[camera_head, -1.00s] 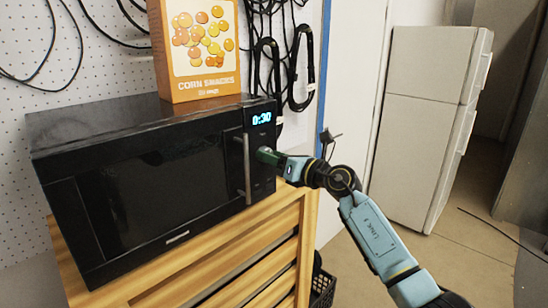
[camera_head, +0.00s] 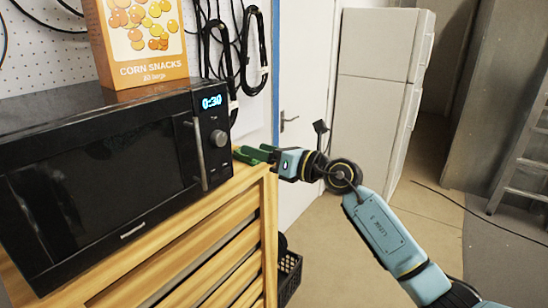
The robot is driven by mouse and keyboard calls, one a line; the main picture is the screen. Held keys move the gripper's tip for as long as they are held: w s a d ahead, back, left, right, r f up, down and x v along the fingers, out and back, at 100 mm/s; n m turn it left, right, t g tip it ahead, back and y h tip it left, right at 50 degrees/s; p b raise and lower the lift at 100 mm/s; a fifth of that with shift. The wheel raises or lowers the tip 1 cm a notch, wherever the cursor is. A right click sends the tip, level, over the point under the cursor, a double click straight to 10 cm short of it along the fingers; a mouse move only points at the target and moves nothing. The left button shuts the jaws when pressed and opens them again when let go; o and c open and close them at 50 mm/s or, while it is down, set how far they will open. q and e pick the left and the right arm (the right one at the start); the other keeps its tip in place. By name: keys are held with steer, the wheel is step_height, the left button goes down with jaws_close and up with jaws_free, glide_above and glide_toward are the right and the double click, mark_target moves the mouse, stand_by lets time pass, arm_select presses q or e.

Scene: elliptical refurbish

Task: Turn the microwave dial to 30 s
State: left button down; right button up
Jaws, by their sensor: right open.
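The black microwave (camera_head: 95,190) stands on a wooden slatted cabinet at the left. Its lit display (camera_head: 211,101) reads 0:30. The round dial (camera_head: 218,138) sits below the display, right of the door handle (camera_head: 199,150), and is fully visible. My right gripper (camera_head: 243,154), with green fingers, is open and empty. It appears to the right of the dial and a little lower, apart from it. My left gripper is not in view.
An orange corn snacks box (camera_head: 138,42) stands on top of the microwave. Black cables hang on the pegboard behind. The wooden cabinet (camera_head: 215,262) is below, with a black crate (camera_head: 287,275) beside it. A white fridge (camera_head: 378,105) stands at the back, with open floor before it.

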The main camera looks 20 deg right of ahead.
steer(key=shift+v, duration=1.7)
step_height(320, 180, down, 26)
steer(key=d+m+t+h+b, duration=0.1)
steer(key=d+m+h+b, duration=0.25)
steer(key=m, duration=1.05)
steer(key=s+d+f+m+g+h+b, duration=0.15)
steer(key=s+f+m, duration=0.25)
steer(key=f, duration=0.6)
steer(key=s+f+m+g+h+b, duration=0.15)
steer(key=s+f+m, duration=0.25)
steer(key=f, duration=0.5)
steer(key=s+d+f+m+h+b, duration=0.1)
steer(key=s+f+m+h, duration=0.25)
steer(key=f, duration=0.65)
steer(key=s+f+m+g+h+b, duration=0.15)
steer(key=s+f+m+g, duration=0.45)
steer(key=s+f, duration=1.25)
steer(key=s+a+f+m+g+b, duration=0.1)
steer(key=s+f, duration=0.3)
steer(key=s, duration=0.8)
steer(key=s+a+f+m+g+b, duration=0.1)
steer(key=s+f+m+g, duration=0.3)
steer(key=s, duration=0.9)
steer(key=shift+a+m+g, duration=0.3)
steer(key=shift+a+m, duration=0.05)
steer(key=shift+a, duration=0.4)
